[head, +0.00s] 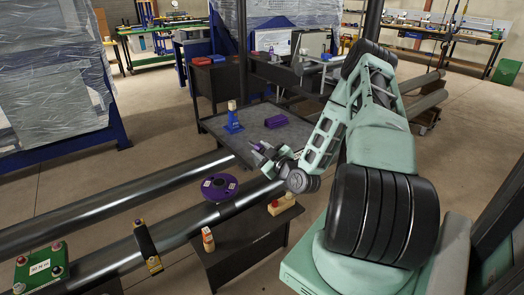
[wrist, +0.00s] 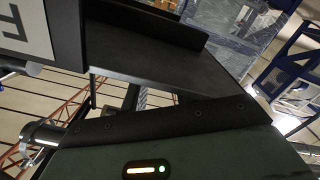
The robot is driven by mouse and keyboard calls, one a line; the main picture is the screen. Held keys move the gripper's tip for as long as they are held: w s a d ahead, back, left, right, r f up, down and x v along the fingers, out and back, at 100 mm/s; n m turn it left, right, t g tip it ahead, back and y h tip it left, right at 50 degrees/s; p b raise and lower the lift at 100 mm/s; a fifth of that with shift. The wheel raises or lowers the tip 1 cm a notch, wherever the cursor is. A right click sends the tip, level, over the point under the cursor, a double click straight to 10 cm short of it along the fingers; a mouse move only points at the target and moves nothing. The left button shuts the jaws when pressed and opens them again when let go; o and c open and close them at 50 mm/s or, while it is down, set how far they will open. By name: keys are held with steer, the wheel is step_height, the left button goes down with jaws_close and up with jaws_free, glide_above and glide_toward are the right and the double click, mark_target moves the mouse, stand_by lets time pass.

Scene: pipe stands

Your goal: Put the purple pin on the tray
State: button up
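My gripper (head: 262,154) hangs at the near edge of the dark grey tray (head: 254,139), seen small in the head view. A small purple bit (head: 255,147) shows at its fingertips. I cannot tell whether this is the purple pin, or whether the fingers are closed on it. A purple block (head: 276,121) lies on the tray towards its right side. A blue piece (head: 233,122) with a light wooden top stands upright on the tray's left part. The wrist view shows dark flat surfaces close up, and neither fingertips nor a pin can be made out there.
A purple disc (head: 219,187) sits by the long metal pipes (head: 120,196) left of my arm. A dark stand (head: 238,243) in front carries a wooden block with red knobs (head: 281,204) and a small orange-and-white piece (head: 208,239). A green box (head: 41,266) is at lower left.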

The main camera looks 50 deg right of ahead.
steer(key=shift+f, duration=0.1)
steer(key=o, duration=0.5)
steer(key=shift+c, duration=0.2)
steer(key=shift+a, duration=0.1)
steer(key=shift+f, duration=0.1)
steer(key=shift+s+a, duration=0.1)
steer(key=shift+s, duration=0.05)
steer(key=shift+v, duration=1)
steer(key=b+v, duration=0.1)
steer(key=v, duration=0.4)
steer(key=shift+f, duration=0.1)
steer(key=shift+d, duration=0.2)
